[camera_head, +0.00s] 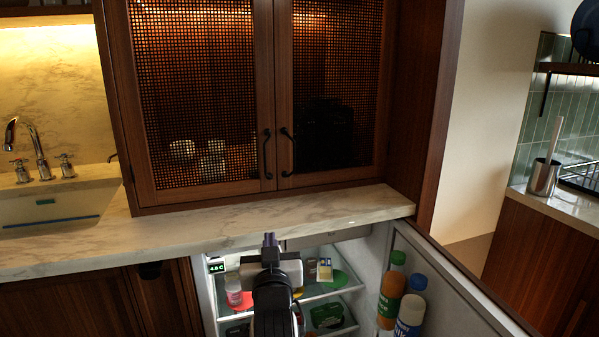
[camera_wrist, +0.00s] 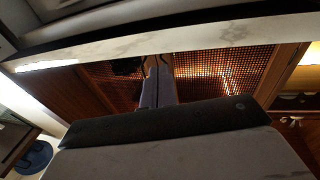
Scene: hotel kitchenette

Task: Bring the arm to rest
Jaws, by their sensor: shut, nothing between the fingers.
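My gripper (camera_head: 270,240) is in front of the open fridge (camera_head: 375,245), its fingers pointing up near the front edge of the marble counter (camera_head: 240,232). The fingers are together with nothing between them. In the wrist view the closed fingers (camera_wrist: 158,75) show against the mesh cabinet doors, and the counter's edge (camera_wrist: 200,38) crosses the upper part. My arm hides the middle of the fridge shelves.
The fridge door (camera_head: 450,280) stands open to the right with bottles (camera_head: 411,312) in its rack. Several items sit on the shelves. A mesh-door cabinet (camera_head: 205,100) stands on the counter; a sink (camera_head: 55,205) is at left.

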